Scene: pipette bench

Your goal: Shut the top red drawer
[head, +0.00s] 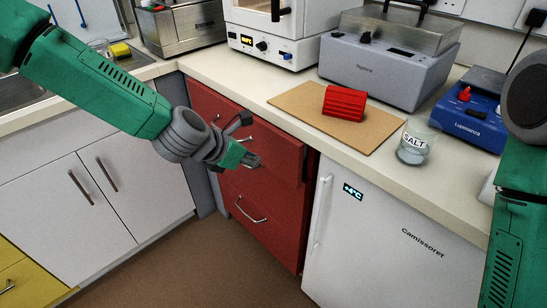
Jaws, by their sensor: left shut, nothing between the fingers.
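The red drawer unit (278,208) stands under the counter, between white cupboards and a small fridge. Its top red drawer (278,147) has its front facing me; its right end appears to stand slightly proud of the unit, with a dark gap beside it. How far it is out is hard to tell. My left gripper (250,160) is shut and empty, in front of the top drawer's front near its handle, partly hiding it. I cannot tell whether it touches. The lower drawer's handle (251,212) shows below. My right arm shows at the right edge; its gripper is out of view.
On the counter (262,82) lie a brown board (290,98) with a red rack (344,103), a salt beaker (414,143), and several lab devices. The white fridge (385,235) stands right of the drawers. The brown floor (220,265) in front is clear.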

